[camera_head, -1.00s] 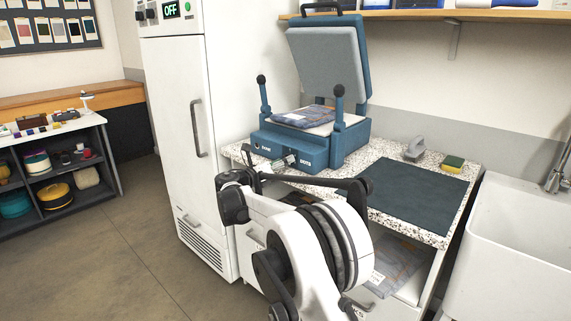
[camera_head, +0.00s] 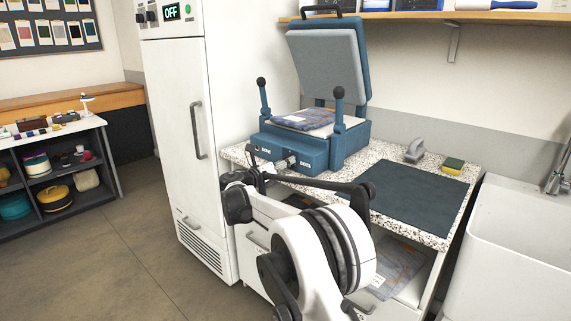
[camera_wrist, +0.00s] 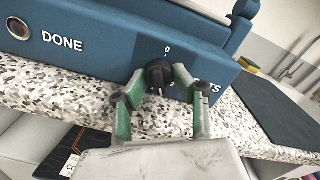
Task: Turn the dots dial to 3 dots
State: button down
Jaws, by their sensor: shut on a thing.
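The dots dial (camera_wrist: 159,76) is a black knob on the front of the blue press, centred in the wrist view. Which mark the knob points to is not clear. My gripper (camera_wrist: 161,88) has its green-padded fingers on both sides of the knob and is shut on it. In the head view, my gripper (camera_head: 268,172) is at the front of the blue press (camera_head: 312,152), and the dial is hidden behind it.
A "DONE" label with a round button (camera_wrist: 18,28) is left of the dial. The speckled counter (camera_wrist: 60,95) runs just below the press. A dark mat (camera_head: 415,198), a grey-handled tool (camera_head: 414,150) and a sponge (camera_head: 453,165) lie to the right. A white cabinet (camera_head: 180,110) stands left.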

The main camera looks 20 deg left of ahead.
jog(key=shift+m, duration=0.3)
jog(key=shift+a+m, duration=0.1)
jog(key=shift+m, duration=2.4)
jog(key=c, duration=1.4)
grip_release()
jog(key=v, duration=1.2)
